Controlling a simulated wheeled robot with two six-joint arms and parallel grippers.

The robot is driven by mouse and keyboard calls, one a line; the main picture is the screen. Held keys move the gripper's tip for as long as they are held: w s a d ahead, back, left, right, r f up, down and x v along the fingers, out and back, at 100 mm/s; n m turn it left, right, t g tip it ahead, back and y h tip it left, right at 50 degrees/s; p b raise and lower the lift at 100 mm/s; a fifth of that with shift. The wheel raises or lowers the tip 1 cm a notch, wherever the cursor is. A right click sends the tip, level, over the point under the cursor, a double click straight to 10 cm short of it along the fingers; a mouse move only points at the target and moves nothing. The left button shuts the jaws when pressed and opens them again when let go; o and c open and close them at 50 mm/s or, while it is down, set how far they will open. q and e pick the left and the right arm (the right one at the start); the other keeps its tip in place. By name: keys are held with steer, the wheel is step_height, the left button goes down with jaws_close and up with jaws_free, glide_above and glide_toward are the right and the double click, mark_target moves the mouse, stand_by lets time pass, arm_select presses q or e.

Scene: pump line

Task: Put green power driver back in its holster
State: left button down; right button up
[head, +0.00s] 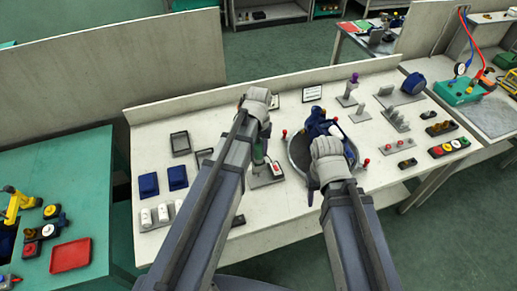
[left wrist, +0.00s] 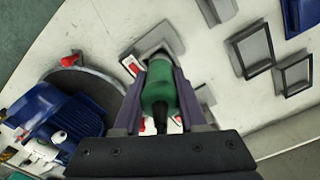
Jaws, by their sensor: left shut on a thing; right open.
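The green power driver (left wrist: 160,82) is between the two fingers of my left gripper (left wrist: 160,100) in the left wrist view, and the gripper is shut on it. A small green part of the driver (head: 258,153) shows beside my left forearm in the head view. A grey holder (left wrist: 150,42), which looks like the holster, is at the driver's far end; I cannot tell how far the driver is inside it. My right gripper (head: 325,160) is open over the front of the blue pump (head: 317,122); its fingertips are largely hidden.
The pump stands on a round grey plate (head: 297,152) with red knobs around it. Dark trays (head: 180,143), blue bins (head: 148,184) and white bottles (head: 163,213) are at the left. Grey stands and coloured buttons fill the right side.

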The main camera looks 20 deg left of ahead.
mark_target(258, 142)
arm_select(q)
steer(key=shift+f, duration=0.1)
steer(key=shift+c, duration=1.9)
jaws_free()
steer(key=shift+r+p, duration=3.05)
step_height(258, 142, up, 8)
steer(key=p, duration=0.7)
steer(key=shift+p, duration=0.4)
steer(key=shift+f, duration=0.2)
